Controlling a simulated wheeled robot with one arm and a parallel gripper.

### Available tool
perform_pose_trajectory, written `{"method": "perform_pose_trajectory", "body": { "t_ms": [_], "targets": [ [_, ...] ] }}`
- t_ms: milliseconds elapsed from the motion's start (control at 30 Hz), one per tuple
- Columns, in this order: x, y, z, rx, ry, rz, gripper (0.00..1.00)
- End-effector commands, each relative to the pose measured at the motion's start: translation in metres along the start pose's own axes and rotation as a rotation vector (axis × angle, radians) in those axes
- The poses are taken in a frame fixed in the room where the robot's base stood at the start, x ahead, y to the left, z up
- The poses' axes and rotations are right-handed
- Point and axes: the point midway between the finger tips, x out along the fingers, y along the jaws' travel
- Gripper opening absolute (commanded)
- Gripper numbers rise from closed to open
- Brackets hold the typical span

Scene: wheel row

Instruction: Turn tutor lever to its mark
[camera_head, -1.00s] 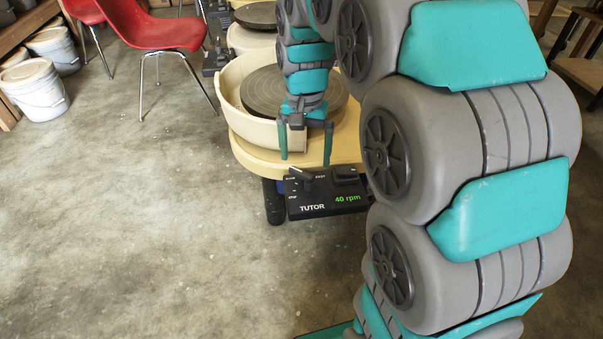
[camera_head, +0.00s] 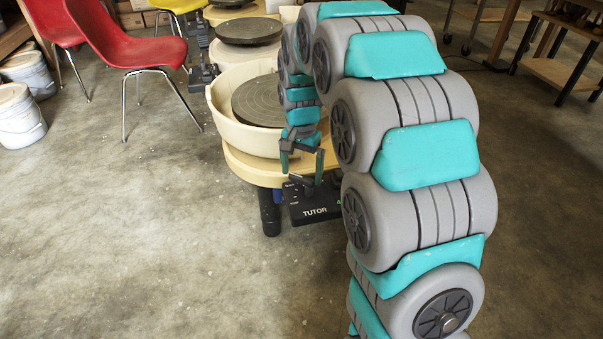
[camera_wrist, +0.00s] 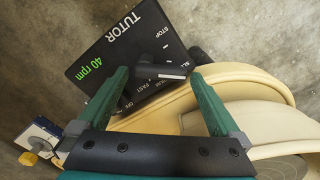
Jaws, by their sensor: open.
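The black TUTOR control panel (camera_head: 318,212) is on the near end of the cream pottery wheel. In the wrist view the panel (camera_wrist: 105,48) shows green "40 rpm" and the labels STOP, SLOW, FAST and OFF. Its black lever (camera_wrist: 163,71) lies roughly crosswise, between my two fingertips in the picture; contact cannot be told. In the head view the lever (camera_head: 303,182) shows low between the fingers. My gripper (camera_head: 301,178) is open, with its green fingers (camera_wrist: 158,75) reaching over the panel. My arm hides the panel's right part and most of its display.
The wheel's cream basin (camera_head: 232,125) and grey wheel head (camera_head: 258,102) stand just behind the gripper. More wheels line up behind. Red chairs (camera_head: 125,50) and white buckets (camera_head: 18,112) are at left. The concrete floor (camera_head: 130,240) in front and left is clear.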

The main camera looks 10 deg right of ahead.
Motion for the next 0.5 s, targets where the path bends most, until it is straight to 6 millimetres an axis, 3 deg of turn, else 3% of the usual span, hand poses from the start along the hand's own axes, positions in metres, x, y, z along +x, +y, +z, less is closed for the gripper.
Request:
{"method": "perform_pose_trajectory", "body": {
  "t_ms": [100,333,500],
  "targets": [
    [0.0094,-0.0006,-0.0003,-0.001,0.002,-0.002,1.00],
    [0.0108,-0.0006,-0.0003,0.000,0.002,-0.002,1.00],
    [0.0108,-0.0005,-0.0002,0.000,0.002,-0.002,0.83]
  ]
}}
